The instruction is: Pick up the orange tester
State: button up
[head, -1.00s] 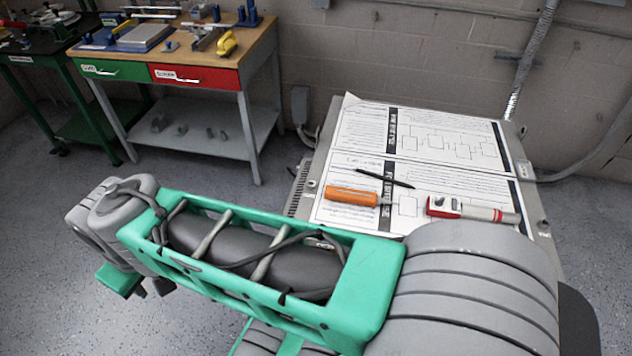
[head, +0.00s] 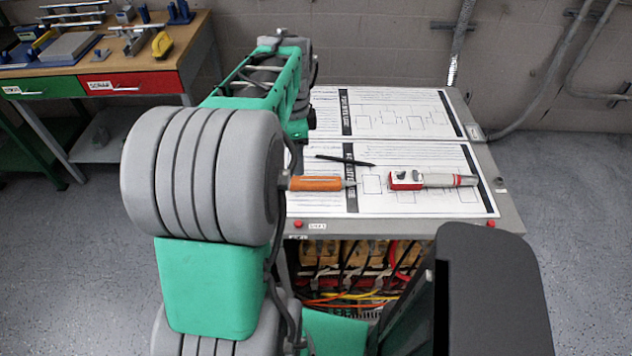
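The orange tester (head: 316,183) lies on printed sheets on top of a grey cabinet (head: 508,215). It has an orange handle on the left and a thin tip pointing right. Its left end meets the edge of my grey arm joint in the picture, so that end may be partly hidden. My arm stretches up the picture on the left of the tester, and its far links are by the cabinet's back left. My gripper does not show; it is hidden behind my arm or out of view.
A black pen (head: 345,160) lies just behind the tester. A red and white tool (head: 432,180) lies to its right. The cabinet's open front shows wiring (head: 345,280). A workbench with drawers (head: 130,82) stands at the back left.

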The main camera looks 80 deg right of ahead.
aim_at(311, 180)
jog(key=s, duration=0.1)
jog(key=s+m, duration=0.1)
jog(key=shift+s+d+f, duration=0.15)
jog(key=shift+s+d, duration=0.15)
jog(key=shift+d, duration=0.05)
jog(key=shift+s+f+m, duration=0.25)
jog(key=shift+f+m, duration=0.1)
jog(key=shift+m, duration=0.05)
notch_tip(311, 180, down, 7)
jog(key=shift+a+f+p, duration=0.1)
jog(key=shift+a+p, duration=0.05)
jog(key=shift+p, duration=0.45)
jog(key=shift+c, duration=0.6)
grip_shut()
